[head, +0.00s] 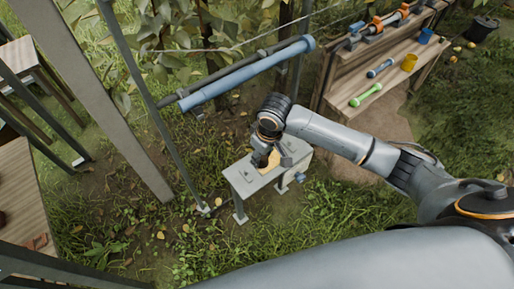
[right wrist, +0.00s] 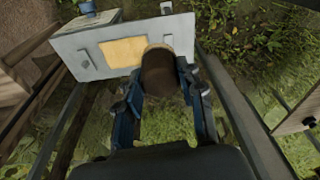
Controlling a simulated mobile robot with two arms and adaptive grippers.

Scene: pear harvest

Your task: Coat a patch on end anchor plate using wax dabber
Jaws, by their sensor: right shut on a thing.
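The end anchor plate (head: 239,177) is a grey metal plate on short legs, low over the grass in the middle of the head view. It also shows at the top of the right wrist view (right wrist: 75,47). A yellow-tan patch (right wrist: 122,51) lies on its face. My right gripper (head: 263,158) is over the plate, beside the patch. In the right wrist view its blue fingers are shut on the wax dabber (right wrist: 163,80), a dark brown round piece with a pale far rim. The dabber's far end overlaps the patch edge; contact is unclear. My left gripper is out of view.
A wooden shelf (head: 338,83) at the upper right holds a green-handled tool (head: 366,95), a blue tool (head: 381,68) and a yellow cup (head: 409,62). A blue tube (head: 245,75) and metal posts stand behind the plate. Open grass lies in front.

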